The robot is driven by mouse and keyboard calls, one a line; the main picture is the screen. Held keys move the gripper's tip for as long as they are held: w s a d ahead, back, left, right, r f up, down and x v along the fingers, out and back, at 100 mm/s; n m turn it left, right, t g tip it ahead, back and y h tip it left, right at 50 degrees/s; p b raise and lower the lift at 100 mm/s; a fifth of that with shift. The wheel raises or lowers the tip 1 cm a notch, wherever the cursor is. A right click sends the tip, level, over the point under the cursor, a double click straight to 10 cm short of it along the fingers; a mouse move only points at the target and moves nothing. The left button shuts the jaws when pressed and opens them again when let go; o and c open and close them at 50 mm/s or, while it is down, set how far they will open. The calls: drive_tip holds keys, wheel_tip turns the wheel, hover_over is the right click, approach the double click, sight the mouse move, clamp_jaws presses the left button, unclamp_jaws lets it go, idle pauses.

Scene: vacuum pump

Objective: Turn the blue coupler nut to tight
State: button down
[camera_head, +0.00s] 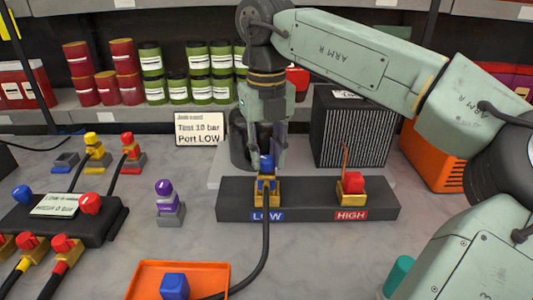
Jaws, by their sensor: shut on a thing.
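The blue coupler nut (267,164) sits on top of the yellow brass fitting (267,190) at the LOW port of the dark manifold block (308,204). A black hose runs from this fitting down toward the orange tray. My gripper (267,158) points down from above, with its fingers around the blue nut, and is shut on it. The fingers partly hide the nut, so its turn angle cannot be read. The HIGH port carries a red cap (351,183) on a yellow fitting, to the right of my gripper.
A sign (199,129) reads "Test 10 bar Port LOW". A black finned unit (350,127) stands behind the block. A purple coupler (164,195) stands to the left. An orange tray (140,284) with a blue cube (174,286) lies in front. A dark manifold (110,222) with hoses is at left.

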sight(267, 159)
idle(0.4)
drive_tip(key=c, duration=1.3)
unclamp_jaws()
drive_tip(key=shift+r, duration=0.1)
wheel_tip(267, 159, up, 7)
drive_tip(key=shift+r, duration=0.15)
